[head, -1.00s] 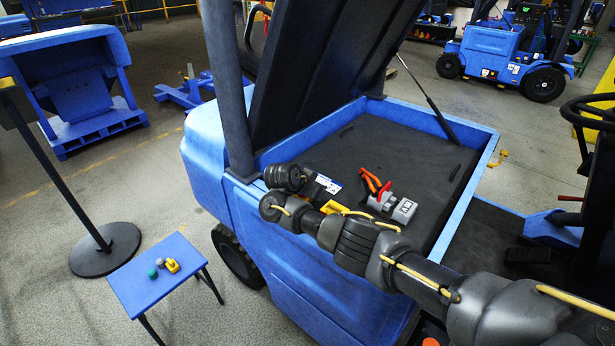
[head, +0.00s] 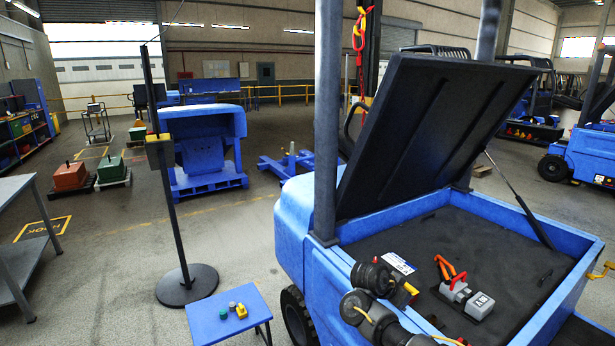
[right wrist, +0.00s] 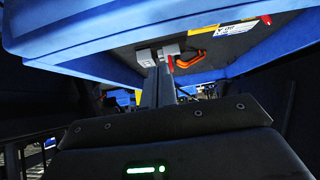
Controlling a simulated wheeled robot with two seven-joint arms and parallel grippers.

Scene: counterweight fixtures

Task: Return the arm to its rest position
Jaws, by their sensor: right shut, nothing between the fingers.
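My right arm (head: 385,328) comes in at the bottom of the head view, in front of the near wall of the blue truck's open bay (head: 590,270). Its gripper cannot be made out in the head view. In the right wrist view my right gripper (right wrist: 160,82) is shut and empty, its grey fingers together below the blue bay wall. A grey connector with an orange handle (head: 452,278) lies on the bay's dark floor, beside a second grey block (head: 480,304). The orange handle also shows beyond the fingers in the wrist view (right wrist: 190,60). My left gripper is not in view.
The black lid (head: 430,125) stands raised over the bay, with a blue post (head: 327,150) at its left. A small blue table (head: 215,325) with small buttons and a black stand (head: 187,285) are at the left.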

